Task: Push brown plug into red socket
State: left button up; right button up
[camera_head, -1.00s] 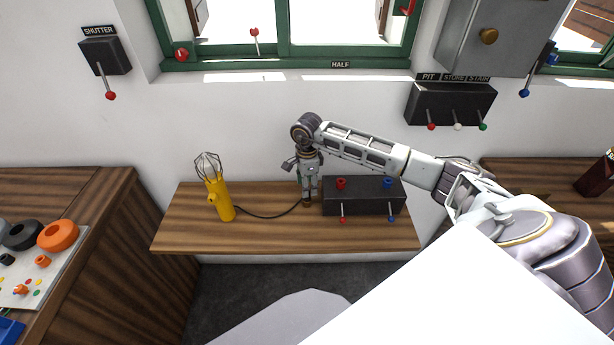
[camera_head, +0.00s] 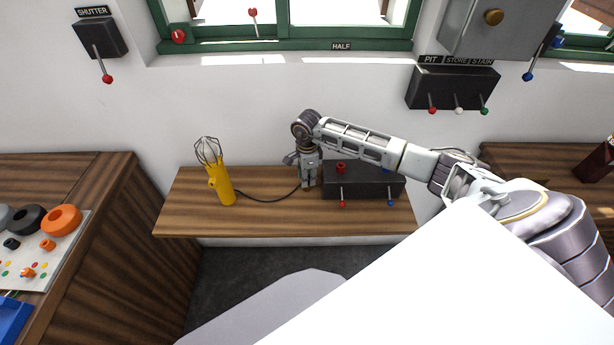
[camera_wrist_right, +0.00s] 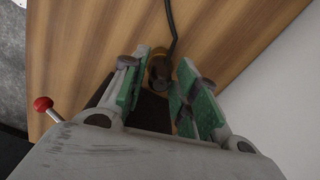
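The brown plug (camera_wrist_right: 160,67) is at the end of a dark cord, low over or on the wooden shelf. My right gripper (camera_head: 308,186) points down at it, just left of the black box. In the right wrist view its green-padded fingers (camera_wrist_right: 160,75) stand apart, one on each side of the plug; firm contact does not show. The red socket (camera_head: 341,167) is on top of the black box (camera_head: 362,186), right of the gripper and partly behind my arm. My left gripper is not in view.
The cord (camera_head: 265,199) runs to a yellow caged lamp (camera_head: 222,187) on the wooden shelf (camera_head: 270,220). Red (camera_head: 342,203) and blue (camera_head: 390,202) levers stick out of the box front. A panel with orange and black rings (camera_head: 50,240) lies on the left bench.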

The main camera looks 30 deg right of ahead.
grip_shut()
jog(key=shift+r, duration=0.15)
jog(key=shift+r+p, duration=1.15)
jog(key=shift+r, duration=0.95)
